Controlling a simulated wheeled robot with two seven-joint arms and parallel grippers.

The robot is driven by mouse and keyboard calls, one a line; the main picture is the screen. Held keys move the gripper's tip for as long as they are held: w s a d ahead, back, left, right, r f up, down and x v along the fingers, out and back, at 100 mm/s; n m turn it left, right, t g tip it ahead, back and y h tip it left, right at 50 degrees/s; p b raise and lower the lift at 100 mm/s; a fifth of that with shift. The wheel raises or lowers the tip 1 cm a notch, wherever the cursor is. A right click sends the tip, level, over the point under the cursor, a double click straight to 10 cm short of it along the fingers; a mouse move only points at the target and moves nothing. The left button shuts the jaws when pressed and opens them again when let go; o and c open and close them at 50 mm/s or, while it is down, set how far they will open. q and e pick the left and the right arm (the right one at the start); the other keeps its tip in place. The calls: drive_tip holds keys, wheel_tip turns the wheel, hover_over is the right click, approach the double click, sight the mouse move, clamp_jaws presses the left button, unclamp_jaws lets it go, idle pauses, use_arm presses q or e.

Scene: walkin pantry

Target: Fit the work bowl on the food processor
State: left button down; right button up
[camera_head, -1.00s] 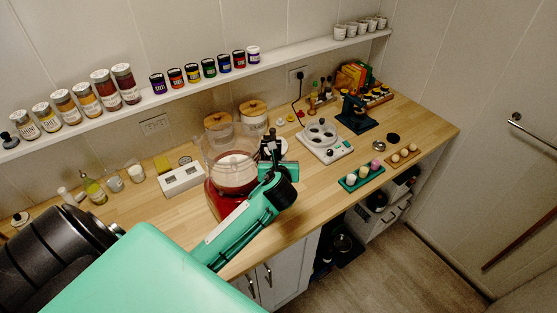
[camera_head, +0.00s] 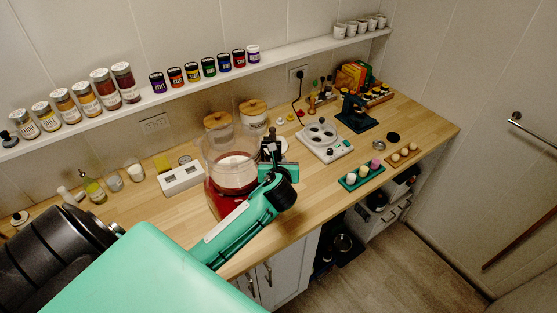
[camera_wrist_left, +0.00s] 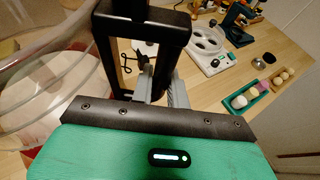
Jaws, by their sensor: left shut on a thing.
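The food processor's red base (camera_head: 226,203) stands on the counter, partly hidden behind my left arm. The clear work bowl (camera_head: 214,152) is at the base's top, upright or nearly so. I cannot tell whether it is seated. My left gripper (camera_head: 270,150) is at the bowl's right side, shut on its black handle. In the left wrist view the handle (camera_wrist_left: 143,18) is a black frame between the fingers, and the clear bowl (camera_wrist_left: 60,50) fills the left side. My right gripper is not in view.
Two wooden-lidded jars (camera_head: 253,118) stand behind the bowl. A white appliance with round openings (camera_head: 322,141) is to the right, with a green egg tray (camera_head: 361,178) before it. A white box (camera_head: 181,179) is to the left. Counter between the processor and tray is clear.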

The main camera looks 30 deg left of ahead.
use_arm(q)
drive_tip(key=shift+f, duration=0.65)
drive_tip(key=c, duration=1.3)
unclamp_jaws()
drive_tip(key=shift+s+d+f, duration=0.1)
drive_tip(key=shift+s, duration=0.05)
drive_tip(key=b+v, duration=0.4)
drive_tip(key=v, duration=0.9)
drive_tip(key=shift+s+r, duration=0.2)
drive_tip(key=shift+d, duration=0.15)
